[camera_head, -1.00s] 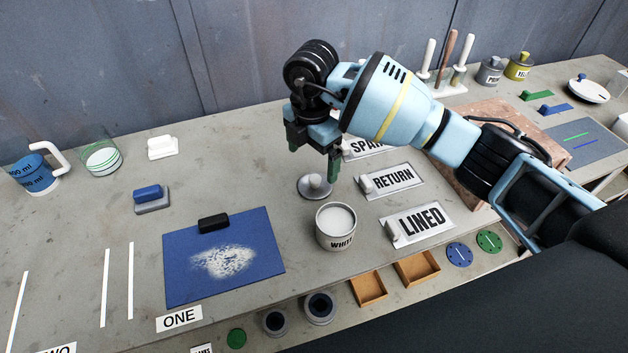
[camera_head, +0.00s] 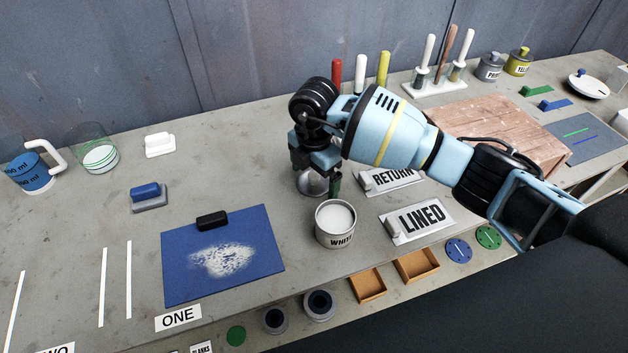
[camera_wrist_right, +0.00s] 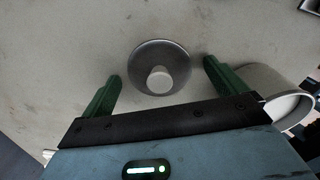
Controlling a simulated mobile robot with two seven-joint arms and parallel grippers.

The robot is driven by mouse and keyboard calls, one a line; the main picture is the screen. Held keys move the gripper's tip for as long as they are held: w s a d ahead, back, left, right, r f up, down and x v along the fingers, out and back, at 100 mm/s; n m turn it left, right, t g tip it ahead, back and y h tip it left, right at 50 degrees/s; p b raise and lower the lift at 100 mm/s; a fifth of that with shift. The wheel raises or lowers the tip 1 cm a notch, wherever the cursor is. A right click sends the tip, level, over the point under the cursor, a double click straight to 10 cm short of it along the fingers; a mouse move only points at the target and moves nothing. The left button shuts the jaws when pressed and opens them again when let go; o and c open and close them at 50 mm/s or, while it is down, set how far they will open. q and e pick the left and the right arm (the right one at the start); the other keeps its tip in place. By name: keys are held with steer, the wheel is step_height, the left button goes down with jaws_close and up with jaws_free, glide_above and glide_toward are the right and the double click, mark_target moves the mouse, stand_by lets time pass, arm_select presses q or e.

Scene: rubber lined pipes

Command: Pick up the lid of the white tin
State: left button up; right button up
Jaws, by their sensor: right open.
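The white tin (camera_head: 336,226) stands open on the bench, with white contents showing and the word WHITE on its front. Its lid (camera_head: 313,186), a grey disc, lies on the bench just behind the tin, partly hidden by my right gripper. In the right wrist view the lid (camera_wrist_right: 147,58) shows with its pale knob (camera_wrist_right: 159,79) between the two green fingers. My right gripper (camera_head: 316,183) is over the lid, pointing down, open and empty; it also shows in the right wrist view (camera_wrist_right: 160,82). My left gripper is not in view.
The tin's rim (camera_wrist_right: 285,85) is close beside one finger in the wrist view. RETURN (camera_head: 391,179) and LINED (camera_head: 415,220) plates lie to the right. A blue mat (camera_head: 190,270) with a black-handled block (camera_head: 212,220) lies left.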

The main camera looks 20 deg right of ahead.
mark_target(315, 176)
steer(key=c, duration=1)
steer(key=shift+r, duration=0.1)
steer(key=shift+c, duration=0.2)
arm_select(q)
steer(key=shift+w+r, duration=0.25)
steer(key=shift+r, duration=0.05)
arm_select(e)
step_height(315, 176, up, 10)
arm_select(q)
steer(key=shift+p, duration=0.3)
arm_select(e)
steer(key=shift+s, duration=0.1)
